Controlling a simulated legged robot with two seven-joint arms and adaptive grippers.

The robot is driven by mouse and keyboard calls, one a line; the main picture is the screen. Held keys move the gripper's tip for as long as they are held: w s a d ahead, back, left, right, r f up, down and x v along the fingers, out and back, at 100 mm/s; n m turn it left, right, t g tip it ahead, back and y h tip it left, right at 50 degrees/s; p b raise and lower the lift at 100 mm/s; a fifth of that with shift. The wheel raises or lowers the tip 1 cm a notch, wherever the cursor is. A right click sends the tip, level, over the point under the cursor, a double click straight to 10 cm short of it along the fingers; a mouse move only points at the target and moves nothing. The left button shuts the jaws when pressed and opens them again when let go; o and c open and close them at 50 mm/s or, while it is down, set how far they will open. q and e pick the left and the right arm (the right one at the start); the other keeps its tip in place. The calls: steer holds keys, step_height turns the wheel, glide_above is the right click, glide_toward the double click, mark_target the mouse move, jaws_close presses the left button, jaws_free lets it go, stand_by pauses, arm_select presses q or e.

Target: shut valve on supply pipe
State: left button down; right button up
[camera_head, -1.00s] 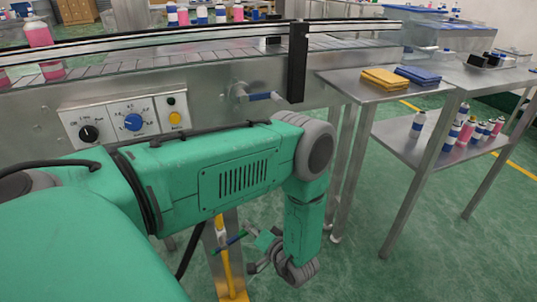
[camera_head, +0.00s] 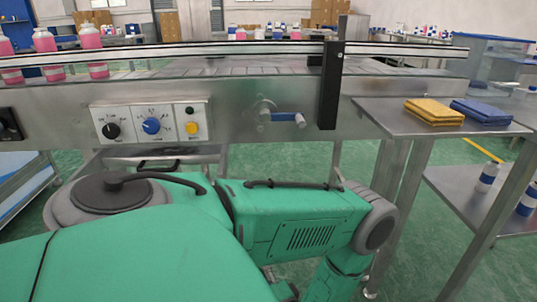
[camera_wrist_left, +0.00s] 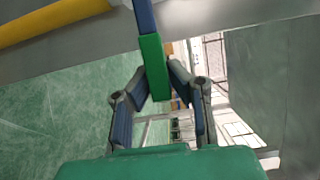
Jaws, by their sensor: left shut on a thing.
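In the left wrist view, a lever handle with a green grip (camera_wrist_left: 154,68) and a blue shank enters from the top. A yellow pipe (camera_wrist_left: 55,20) crosses the upper left corner. My left gripper (camera_wrist_left: 160,88) has its two fingers closed on the green grip, one on each side. In the head view my left arm reaches down and its gripper is below the picture edge. Another valve with a blue handle (camera_head: 284,117) sits on the conveyor's front, its handle about horizontal. My right gripper is in neither view.
The conveyor (camera_head: 60,95) spans the head view, with a knob panel (camera_head: 150,122) on its front and pink bottles (camera_head: 45,42) at the far left. A steel table (camera_head: 385,120) at right holds yellow cloths (camera_head: 433,112) and blue cloths (camera_head: 482,111).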

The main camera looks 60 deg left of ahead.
arm_select(q)
steer(key=shift+d+f, duration=0.35)
steer(key=c, duration=1.5)
jaws_free()
steer(key=shift+r, duration=0.15)
steer(key=d, duration=1.2)
